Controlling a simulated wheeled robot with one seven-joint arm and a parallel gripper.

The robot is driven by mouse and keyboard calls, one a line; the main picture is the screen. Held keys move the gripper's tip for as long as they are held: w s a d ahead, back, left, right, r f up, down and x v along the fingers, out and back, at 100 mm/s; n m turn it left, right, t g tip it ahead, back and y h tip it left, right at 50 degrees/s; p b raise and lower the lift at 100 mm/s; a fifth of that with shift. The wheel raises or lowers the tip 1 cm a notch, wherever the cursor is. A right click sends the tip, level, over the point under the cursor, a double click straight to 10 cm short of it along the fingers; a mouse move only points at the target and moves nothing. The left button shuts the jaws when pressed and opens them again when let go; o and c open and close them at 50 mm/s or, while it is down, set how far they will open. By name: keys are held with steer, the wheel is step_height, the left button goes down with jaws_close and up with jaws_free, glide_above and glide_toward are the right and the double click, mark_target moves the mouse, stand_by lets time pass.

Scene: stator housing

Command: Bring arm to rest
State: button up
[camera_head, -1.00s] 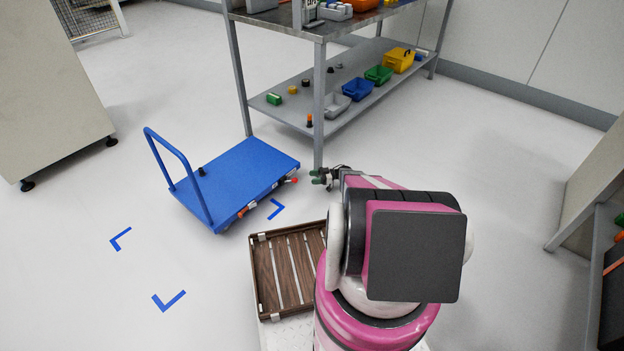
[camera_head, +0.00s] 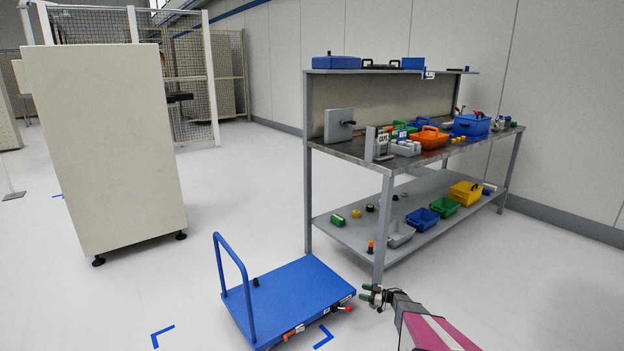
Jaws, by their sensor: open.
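My gripper (camera_head: 377,296) shows at the lower right of the head view, at the end of my pink and dark arm. Its green-tipped fingers are open, and I see nothing between them. It points left, just right of the blue trolley (camera_head: 290,295) in the picture and in front of the workbench's near leg. Most of my arm is cut off by the bottom edge of the frame.
A metal workbench (camera_head: 353,155) with bins and tools stands behind my gripper. Its lower shelf (camera_head: 350,234) holds coloured bins and small parts. A beige cabinet (camera_head: 105,150) stands at the left. Blue marks lie on the floor. Floor at the right is clear.

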step_height(320, 180, up, 14)
steer(key=w+m+t+h, duration=0.2)
steer(key=m+t+h, duration=0.3)
steer(key=t+h, duration=0.2)
steer(key=s+d+r+m+h, duration=0.2)
steer(key=s+r+m+h, duration=0.35)
steer(key=r+h, duration=0.35)
steer(key=s+a+r+m+g, duration=0.1)
steer(key=s+a+r+g, duration=0.3)
steer(key=s, duration=0.8)
steer(key=s+a+r+m+g, duration=0.2)
steer(key=s+a+r+g, duration=0.2)
steer(key=s, duration=0.9)
steer(key=s+a+r+m+g, duration=0.1)
steer(key=s+a+r+g, duration=0.2)
steer(key=s, duration=0.9)
step_height(320, 180, up, 3)
steer(key=g, duration=0.2)
steer(key=shift+s+a+m+g, duration=0.35)
steer(key=shift+s+a+g, duration=0.05)
